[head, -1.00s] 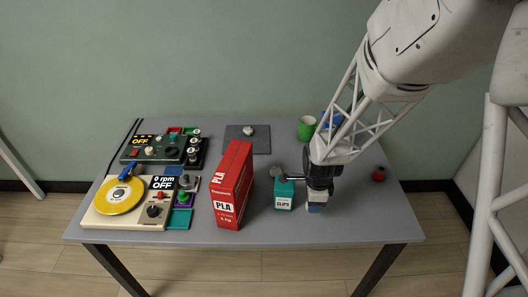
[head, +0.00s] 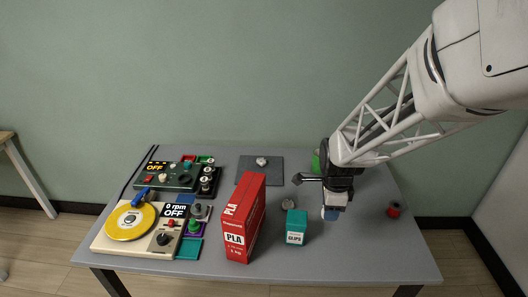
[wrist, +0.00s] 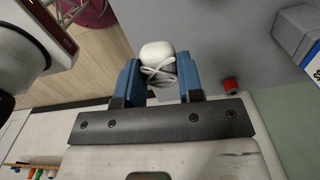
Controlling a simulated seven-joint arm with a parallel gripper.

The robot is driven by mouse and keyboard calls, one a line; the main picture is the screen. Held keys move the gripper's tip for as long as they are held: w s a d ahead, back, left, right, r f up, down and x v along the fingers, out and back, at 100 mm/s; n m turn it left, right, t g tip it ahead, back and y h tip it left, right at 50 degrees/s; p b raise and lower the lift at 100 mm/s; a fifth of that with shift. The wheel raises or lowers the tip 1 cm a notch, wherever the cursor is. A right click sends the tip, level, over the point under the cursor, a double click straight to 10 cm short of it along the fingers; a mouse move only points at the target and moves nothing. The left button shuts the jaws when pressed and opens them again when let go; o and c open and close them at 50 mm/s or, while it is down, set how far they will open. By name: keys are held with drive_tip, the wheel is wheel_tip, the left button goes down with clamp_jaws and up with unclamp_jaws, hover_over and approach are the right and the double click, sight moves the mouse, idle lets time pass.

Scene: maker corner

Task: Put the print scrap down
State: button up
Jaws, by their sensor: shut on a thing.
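The print scrap (wrist: 157,62) is a whitish rounded lump with loose looping strands. In the wrist view it sits between the two blue fingers of my gripper (wrist: 158,78), which are shut on it. In the head view my gripper (head: 331,213) is over the right part of the table, right of the teal clips box (head: 296,228). Only a small pale bit of the scrap shows there beside the blue fingers. It appears held above the grey tabletop, but the exact height is unclear.
A dark mat (head: 244,176) with a small pale lump (head: 262,161) lies at the back. A red PLA box (head: 236,235) stands mid-front, and a small round grey thing (head: 288,204) lies behind the clips box. A red item (head: 394,209) is at right. The front right tabletop is clear.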

drive_tip(key=w+a, duration=1.8)
drive_tip(key=w, duration=0.4)
drive_tip(key=shift+n, duration=0.4)
drive_tip(key=f, duration=1.1)
drive_tip(key=shift+w+a, duration=0.2)
drive_tip(key=shift+w, duration=0.1)
approach(258, 167)
drive_tip(key=s+f, duration=0.2)
drive_tip(key=s, duration=0.2)
drive_tip(key=shift+s+d+f, duration=0.25)
drive_tip(key=shift+f, duration=0.15)
drive_tip(key=shift+f, duration=1.75)
